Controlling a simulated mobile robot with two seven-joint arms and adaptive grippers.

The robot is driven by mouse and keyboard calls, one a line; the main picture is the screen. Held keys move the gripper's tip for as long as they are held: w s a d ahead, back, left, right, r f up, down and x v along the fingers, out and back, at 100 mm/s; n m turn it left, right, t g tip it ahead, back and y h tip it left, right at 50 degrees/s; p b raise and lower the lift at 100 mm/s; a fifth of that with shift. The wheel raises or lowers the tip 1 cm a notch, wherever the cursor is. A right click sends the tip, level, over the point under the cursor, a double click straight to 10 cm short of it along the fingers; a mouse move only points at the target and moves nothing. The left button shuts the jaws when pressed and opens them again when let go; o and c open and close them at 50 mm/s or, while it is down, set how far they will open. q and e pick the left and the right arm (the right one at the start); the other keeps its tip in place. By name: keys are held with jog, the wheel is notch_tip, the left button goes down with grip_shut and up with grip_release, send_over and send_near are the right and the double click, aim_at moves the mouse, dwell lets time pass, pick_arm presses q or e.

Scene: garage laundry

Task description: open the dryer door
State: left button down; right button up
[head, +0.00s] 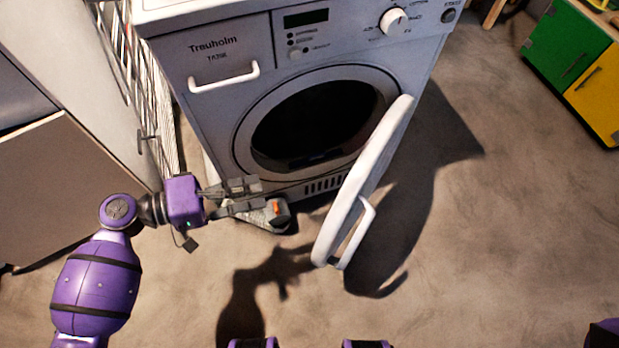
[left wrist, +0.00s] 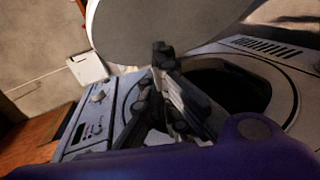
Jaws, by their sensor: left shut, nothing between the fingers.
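The white Treuholm dryer (head: 420,50) stands at the back, and its dark round drum opening (head: 315,120) is exposed. Its round door (head: 372,175) is swung wide out to the right, with the curved handle (head: 355,235) on its outer side. My left gripper (head: 260,195) is shut and empty, low in front of the dryer and left of the door, apart from the handle. In the left wrist view, the shut fingers (left wrist: 160,55) show between the pale door (left wrist: 150,25) and the dryer's control panel (left wrist: 95,115). My right gripper is out of view.
A small grey object with an orange spot (head: 277,212) lies on the floor by my left gripper. A wire rack (head: 122,45) stands left of the dryer, near a grey-brown cabinet (head: 75,185). A green and yellow cabinet (head: 567,50) is far right. Floor right of the door is clear.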

pick_arm(q)
notch_tip(320, 180, up, 6)
jog(key=g+h, duration=0.1)
jog(key=h, duration=0.2)
jog(key=s+b+x, duration=0.1)
jog(key=s+x, duration=0.1)
jog(key=x, duration=1)
jog(key=shift+s+d+m, duration=0.3)
jog(key=shift+s+d, duration=0.35)
